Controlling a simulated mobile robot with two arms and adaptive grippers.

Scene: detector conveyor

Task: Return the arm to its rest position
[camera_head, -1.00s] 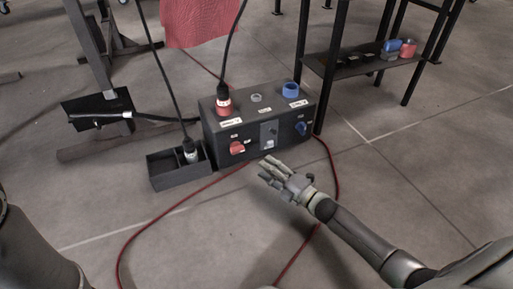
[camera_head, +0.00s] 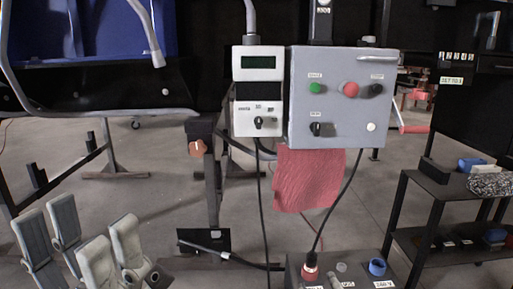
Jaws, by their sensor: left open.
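My left gripper (camera_head: 80,232) is at the lower left of the head view, its grey fingers pointing up and spread apart. It is open and nothing shows between the fingers. It is apart from the panels and the black box. My right gripper and arm are out of view.
A grey control panel (camera_head: 336,132) with green and red buttons hangs beside a white display unit (camera_head: 258,112). Below are a red cloth (camera_head: 308,180) and a black socket box (camera_head: 345,262). A black shelf (camera_head: 437,190) stands right. A dark machine (camera_head: 95,85) fills the upper left.

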